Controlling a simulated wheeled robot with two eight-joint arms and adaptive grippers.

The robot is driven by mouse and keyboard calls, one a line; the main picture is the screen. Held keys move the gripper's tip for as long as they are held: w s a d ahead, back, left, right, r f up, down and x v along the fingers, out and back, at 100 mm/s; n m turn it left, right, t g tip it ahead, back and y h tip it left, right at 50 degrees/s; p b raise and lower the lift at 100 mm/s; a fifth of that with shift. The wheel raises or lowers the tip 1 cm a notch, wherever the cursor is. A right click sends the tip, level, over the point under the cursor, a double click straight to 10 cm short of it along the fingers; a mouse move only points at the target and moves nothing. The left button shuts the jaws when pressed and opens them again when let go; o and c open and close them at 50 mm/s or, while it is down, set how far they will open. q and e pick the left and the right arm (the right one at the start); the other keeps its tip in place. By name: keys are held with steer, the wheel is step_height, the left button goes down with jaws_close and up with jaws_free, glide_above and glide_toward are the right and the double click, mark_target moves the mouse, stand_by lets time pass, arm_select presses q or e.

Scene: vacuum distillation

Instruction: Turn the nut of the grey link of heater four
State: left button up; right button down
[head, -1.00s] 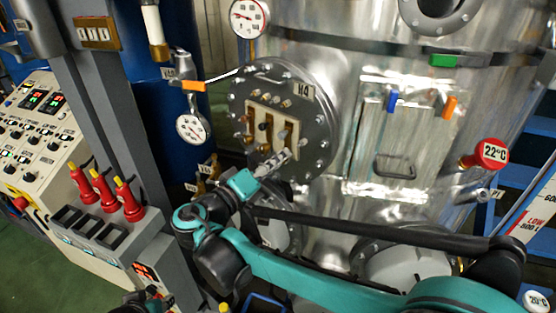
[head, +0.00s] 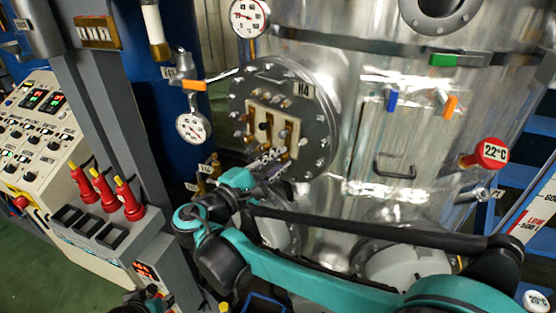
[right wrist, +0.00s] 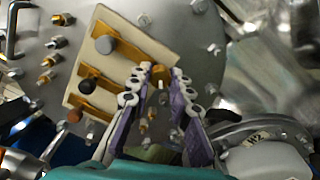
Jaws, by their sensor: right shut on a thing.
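Heater four is the round grey flange (head: 325,135) marked H4, with a cream plate (head: 289,117) carrying three brass links. In the right wrist view the grey link (right wrist: 128,55) has a grey knob (right wrist: 105,45) at its far end. The other links have a black knob (right wrist: 88,85) and a brown knob (right wrist: 74,116). My right gripper (right wrist: 153,78) is shut on the brass nut (right wrist: 159,76) at the near end of the grey link, a purple-padded finger on either side. The fingers partly hide the nut. In the head view my right gripper (head: 268,162) covers the plate's lower end.
Brass studs and bolts ring the plate closely. A gauge (head: 193,127) and an orange-handled valve (head: 194,85) stand left of the flange. A handled hatch (head: 390,140) is to its right. Red-handled switches (head: 128,198) are at the left.

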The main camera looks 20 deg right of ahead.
steer(key=n, duration=0.4)
steer(key=shift+n, duration=0.3)
stand_by(0.3)
steer(key=c, duration=1.4)
jaws_free()
steer(key=shift+a, duration=0.1)
steer(key=v, duration=1.2)
steer(key=shift+f, duration=0.15)
